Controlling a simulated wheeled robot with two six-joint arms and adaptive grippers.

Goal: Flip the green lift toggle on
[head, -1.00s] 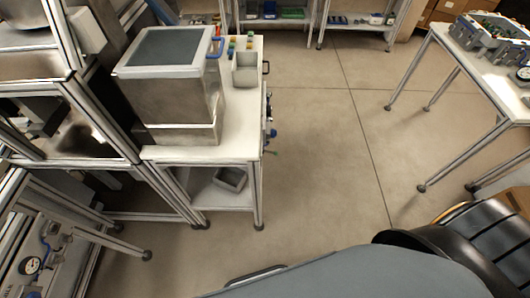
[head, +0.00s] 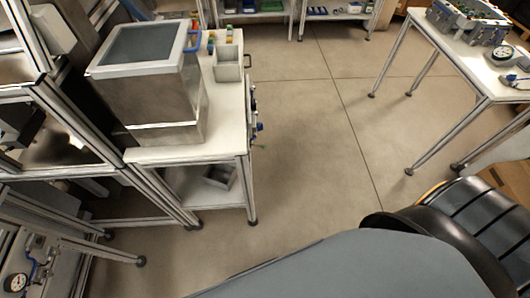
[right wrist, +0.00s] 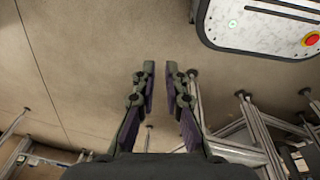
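I cannot make out a green lift toggle for certain in either view. In the head view, small blue and green fittings (head: 257,127) stick out from the right side of the white bench (head: 180,152); they are too small to identify. My right gripper (right wrist: 160,68) shows in the right wrist view, with its two dark fingers apart, nothing between them, and floor beyond. My left gripper is not in view.
A metal box with a grey lid (head: 150,95) stands on the bench, beside a small open bin (head: 228,66). A table (head: 492,75) with equipment stands at the right. Open floor (head: 310,150) lies between. A pressure gauge (head: 17,283) is at lower left.

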